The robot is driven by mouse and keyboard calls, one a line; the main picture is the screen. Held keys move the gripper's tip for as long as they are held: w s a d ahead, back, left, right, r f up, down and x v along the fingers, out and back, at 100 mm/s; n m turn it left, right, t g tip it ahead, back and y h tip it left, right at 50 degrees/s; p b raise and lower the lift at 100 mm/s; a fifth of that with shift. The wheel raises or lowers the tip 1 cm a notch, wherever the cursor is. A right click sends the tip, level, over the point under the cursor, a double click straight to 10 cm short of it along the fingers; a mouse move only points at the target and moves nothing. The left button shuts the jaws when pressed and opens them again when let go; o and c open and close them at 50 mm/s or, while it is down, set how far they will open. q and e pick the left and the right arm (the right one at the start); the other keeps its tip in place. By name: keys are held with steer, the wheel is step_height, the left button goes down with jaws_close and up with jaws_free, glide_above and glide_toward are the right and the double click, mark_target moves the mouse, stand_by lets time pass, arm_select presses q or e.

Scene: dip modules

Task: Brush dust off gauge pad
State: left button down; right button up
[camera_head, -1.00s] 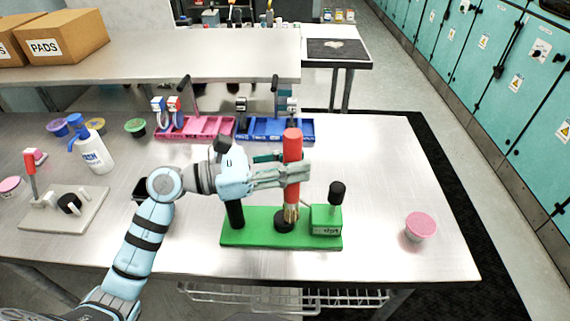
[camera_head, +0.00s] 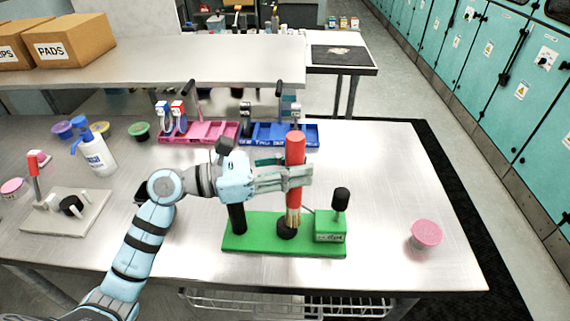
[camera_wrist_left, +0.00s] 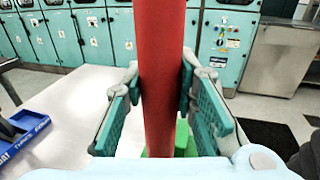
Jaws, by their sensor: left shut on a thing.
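My left gripper (camera_head: 290,178) is shut on the red handle of a brush (camera_head: 295,150), held upright. The handle also fills the middle of the left wrist view (camera_wrist_left: 160,80), between the teal finger pads. The brush's tan bristles (camera_head: 293,215) point down at the round black gauge pad (camera_head: 287,229) on the green gauge base (camera_head: 262,243). Bristles and pad look to meet, but I cannot tell if they touch. A green labelled block (camera_head: 330,232) with a black knob (camera_head: 341,197) stands at the base's right end. No dust can be made out. My right gripper is not in view.
A pink-topped tub (camera_head: 426,234) stands at the right. A grey fixture with a red handle (camera_head: 65,213) and a white bottle (camera_head: 97,156) stand left. Pink (camera_head: 205,131) and blue (camera_head: 300,141) trays lie behind. The table is clear between gauge and tub.

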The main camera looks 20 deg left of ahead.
mark_target(293, 136)
arm_select(q)
step_height(293, 136, up, 7)
steer(key=p, duration=0.5)
steer(key=shift+s+a+r+p, duration=0.1)
steer(key=shift+r+p, duration=0.1)
steer(key=shift+p, duration=0.15)
steer(key=shift+f, duration=0.1)
steer(key=shift+f, duration=0.15)
